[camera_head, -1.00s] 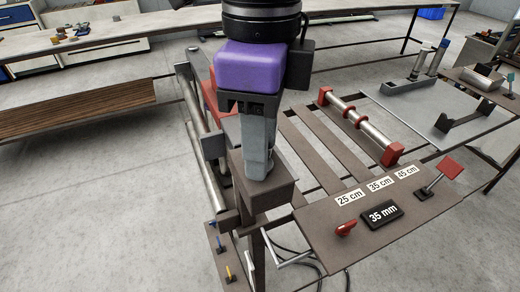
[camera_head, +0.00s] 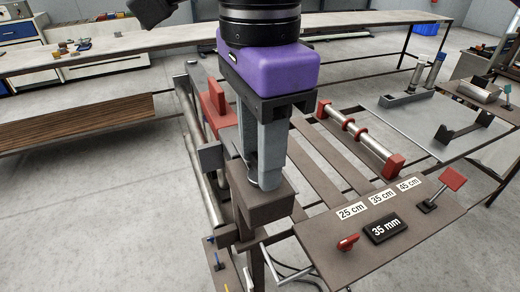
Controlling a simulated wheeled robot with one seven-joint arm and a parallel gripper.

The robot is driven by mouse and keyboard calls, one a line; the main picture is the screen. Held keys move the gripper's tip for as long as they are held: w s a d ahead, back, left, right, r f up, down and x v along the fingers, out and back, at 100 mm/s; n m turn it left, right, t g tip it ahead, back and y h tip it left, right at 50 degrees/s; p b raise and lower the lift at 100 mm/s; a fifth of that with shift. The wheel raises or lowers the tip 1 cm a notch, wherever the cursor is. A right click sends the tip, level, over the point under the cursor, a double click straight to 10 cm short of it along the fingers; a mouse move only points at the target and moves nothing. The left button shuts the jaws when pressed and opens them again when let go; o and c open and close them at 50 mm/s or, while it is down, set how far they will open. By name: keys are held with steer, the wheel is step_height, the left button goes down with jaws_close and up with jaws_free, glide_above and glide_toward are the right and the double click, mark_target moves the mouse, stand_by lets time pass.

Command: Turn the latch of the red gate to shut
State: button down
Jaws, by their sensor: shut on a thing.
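My gripper (camera_head: 261,178), with a purple body and two grey fingers, points down at the top of a brown post (camera_head: 266,208). Its fingers are shut on a small grey piece at the top of the post, which seems to be the latch. The fingers hide most of it, so its exact angle cannot be told. A red upright plate on a red block (camera_head: 217,104), likely the red gate, stands just behind and left of the fingers, partly hidden by them.
A brown panel (camera_head: 345,270) at front right carries length labels, a "35 mm" display (camera_head: 386,229), a red knob (camera_head: 347,243) and a red-flagged lever (camera_head: 452,180). Metal rods (camera_head: 206,192) run along the left. A red-collared roller (camera_head: 357,135) lies right of the slats.

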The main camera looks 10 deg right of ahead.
stand_by(0.4)
steer(key=c, duration=0.9)
jaws_free()
steer(key=shift+r, duration=0.1)
step_height(320, 180, up, 8)
steer(key=shift+f, duration=0.15)
